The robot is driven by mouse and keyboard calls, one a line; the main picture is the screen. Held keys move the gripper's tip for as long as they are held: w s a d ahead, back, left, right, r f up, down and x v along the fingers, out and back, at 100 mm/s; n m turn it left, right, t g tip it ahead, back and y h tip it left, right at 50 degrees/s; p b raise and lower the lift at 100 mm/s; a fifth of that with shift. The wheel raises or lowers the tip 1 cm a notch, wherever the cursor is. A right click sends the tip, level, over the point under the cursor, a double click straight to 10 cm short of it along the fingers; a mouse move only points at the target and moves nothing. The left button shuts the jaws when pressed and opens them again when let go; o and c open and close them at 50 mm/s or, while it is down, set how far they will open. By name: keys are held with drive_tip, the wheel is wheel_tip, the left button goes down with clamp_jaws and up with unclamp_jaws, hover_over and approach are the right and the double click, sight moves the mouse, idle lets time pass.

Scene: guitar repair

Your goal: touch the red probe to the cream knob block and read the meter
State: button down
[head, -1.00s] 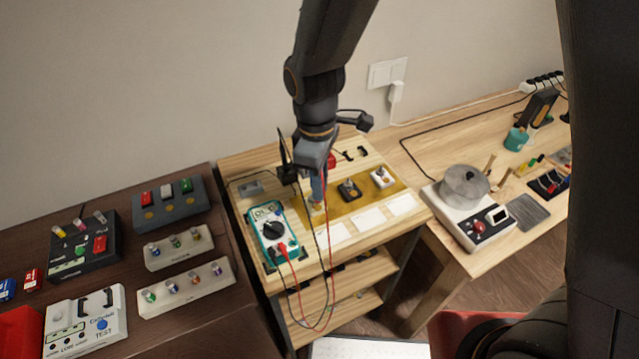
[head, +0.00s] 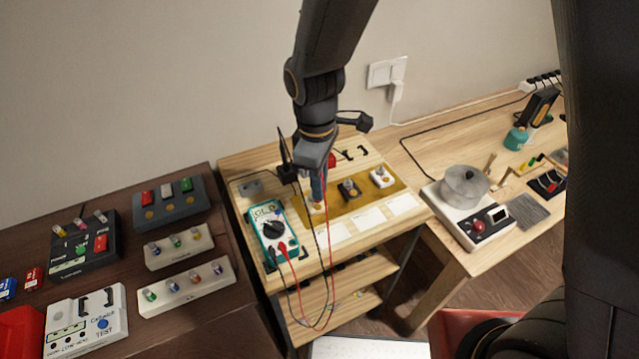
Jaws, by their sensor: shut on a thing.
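My gripper (head: 317,178) points down over the yellow mat (head: 337,199) and is shut. A red lead runs up to it from the teal meter (head: 273,232), so it appears to hold the red probe, which is mostly hidden by the gripper. A small cream block (head: 318,207) sits right below the gripper, partly covered by it. I cannot tell whether the probe tip touches it. The meter lies to the left, with a dark dial and a lit display whose characters look like "0L" but are too small to read surely.
A black knob block (head: 349,190) and a white knob block (head: 381,177) stand to the right on the mat. White cards (head: 368,217) lie in front. A black lead hangs beside the red one over the table's front edge. A grey box (head: 250,187) sits behind the meter.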

drive_tip(key=shift+f, duration=0.5)
idle(3.0)
drive_tip(key=shift+r+p, duration=2.4)
drive_tip(key=shift+r, duration=0.7)
